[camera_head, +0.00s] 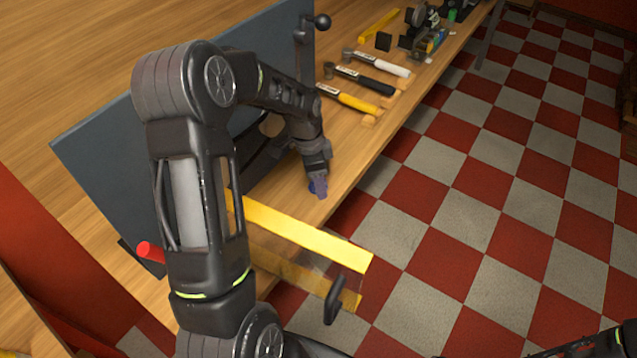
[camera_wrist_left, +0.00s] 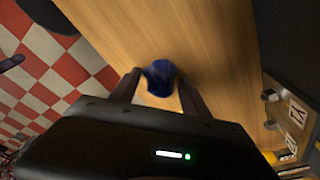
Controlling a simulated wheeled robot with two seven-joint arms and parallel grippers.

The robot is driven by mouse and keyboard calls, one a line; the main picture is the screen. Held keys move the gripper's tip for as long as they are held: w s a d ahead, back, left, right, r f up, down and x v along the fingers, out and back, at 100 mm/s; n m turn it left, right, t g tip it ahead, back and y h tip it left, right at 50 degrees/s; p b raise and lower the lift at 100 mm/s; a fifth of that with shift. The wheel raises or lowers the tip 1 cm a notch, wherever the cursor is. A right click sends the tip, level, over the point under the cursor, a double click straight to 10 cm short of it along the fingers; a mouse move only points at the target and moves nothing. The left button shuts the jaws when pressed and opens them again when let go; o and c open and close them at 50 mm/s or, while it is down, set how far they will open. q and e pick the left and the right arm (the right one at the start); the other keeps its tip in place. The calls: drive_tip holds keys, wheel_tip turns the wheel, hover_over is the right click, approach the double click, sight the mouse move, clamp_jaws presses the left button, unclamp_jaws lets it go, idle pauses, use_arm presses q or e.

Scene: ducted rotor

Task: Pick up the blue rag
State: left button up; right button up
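The blue rag (camera_head: 318,187) is a small crumpled dark blue bundle on the wooden workbench, near its front edge. In the left wrist view the rag (camera_wrist_left: 160,78) lies between the fingertips. My left gripper (camera_head: 317,180) points down over the rag in the head view, and partly hides it. Its fingers (camera_wrist_left: 161,84) stand apart, one on each side of the rag, in the left wrist view. Whether they touch it is hard to tell. My right gripper is not visible; only a dark part of my right arm shows at the lower right corner.
Several hammers (camera_head: 360,84) lie along the bench to the right of my left arm. A grey upright panel (camera_head: 110,150) stands behind the arm. A yellow-edged clear piece (camera_head: 310,234) with a black handle juts out in front. A red-and-white checkered floor (camera_head: 480,200) lies beyond the bench edge.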

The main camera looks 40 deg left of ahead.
use_arm(q)
drive_tip(key=c, duration=0.8)
wheel_tip(320, 180, up, 10)
drive_tip(key=shift+b, duration=0.85)
drive_tip(key=o, duration=0.7)
drive_tip(key=c, duration=0.6)
drive_tip(key=shift+o, duration=0.2)
